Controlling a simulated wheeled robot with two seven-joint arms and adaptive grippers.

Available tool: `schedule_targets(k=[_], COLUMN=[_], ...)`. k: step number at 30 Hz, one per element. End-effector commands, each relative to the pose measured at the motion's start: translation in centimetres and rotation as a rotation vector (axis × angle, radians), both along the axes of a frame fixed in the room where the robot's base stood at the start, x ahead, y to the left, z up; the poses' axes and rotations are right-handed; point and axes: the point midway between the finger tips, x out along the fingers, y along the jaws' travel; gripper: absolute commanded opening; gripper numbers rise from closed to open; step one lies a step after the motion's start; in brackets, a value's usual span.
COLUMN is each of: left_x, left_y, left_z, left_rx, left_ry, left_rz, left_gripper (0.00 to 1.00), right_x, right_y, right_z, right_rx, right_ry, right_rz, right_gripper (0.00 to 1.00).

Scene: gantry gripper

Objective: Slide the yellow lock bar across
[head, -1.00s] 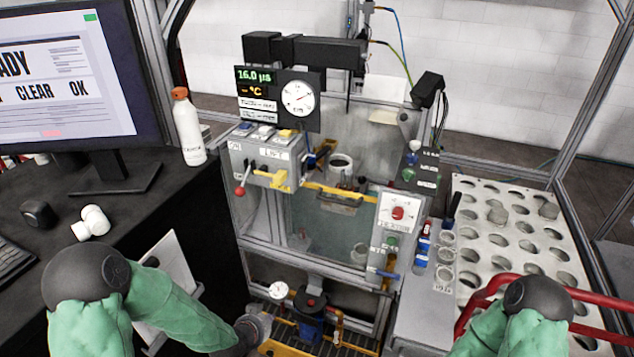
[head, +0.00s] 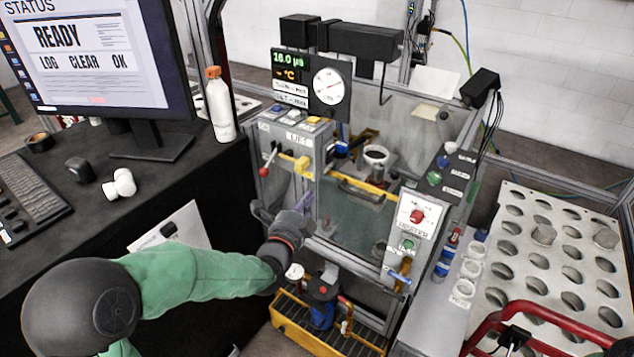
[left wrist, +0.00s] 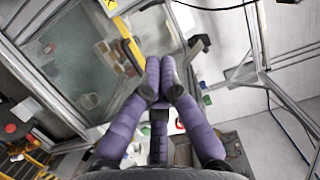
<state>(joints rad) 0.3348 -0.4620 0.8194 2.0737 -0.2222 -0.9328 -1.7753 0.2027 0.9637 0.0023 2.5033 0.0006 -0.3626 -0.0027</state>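A yellow bar-like part (head: 303,164) sits on the front of the grey control panel, beside a red-knobbed lever (head: 265,171). A longer yellow bar (head: 376,188) runs across the front of the tank; I cannot tell for certain which is the lock bar. My left gripper (head: 308,190) has purple fingers, partly hidden by its wrist, just below the panel part in the head view. In the left wrist view its fingertips (left wrist: 161,72) are together, with nothing visible between them. A yellow bar (left wrist: 130,42) lies just left of them there; contact is unclear. My right gripper is not in view.
A gauge and display (head: 327,88) stand above the panel. A heater box with a red knob (head: 417,216) is right of the tank. A white perforated rack (head: 545,255) lies at the right. A white bottle (head: 220,105) and monitor stand on the desk at left.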

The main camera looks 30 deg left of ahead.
Motion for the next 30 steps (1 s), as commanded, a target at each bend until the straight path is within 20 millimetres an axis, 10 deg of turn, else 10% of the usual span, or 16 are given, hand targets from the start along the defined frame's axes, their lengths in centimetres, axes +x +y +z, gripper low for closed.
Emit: schedule_targets(k=[19, 30], left_x=[9.8, 9.8], left_y=[1.5, 5.4], left_z=[-0.3, -0.1], left_rx=[-0.003, -0.003], left_ry=[0.002, 0.001], left_rz=[-0.002, 0.0], left_gripper=[0.0, 0.0], right_x=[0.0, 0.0], right_y=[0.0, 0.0], right_z=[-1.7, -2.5], right_rx=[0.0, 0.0], right_ry=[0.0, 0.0], right_rz=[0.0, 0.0], right_gripper=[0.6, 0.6])
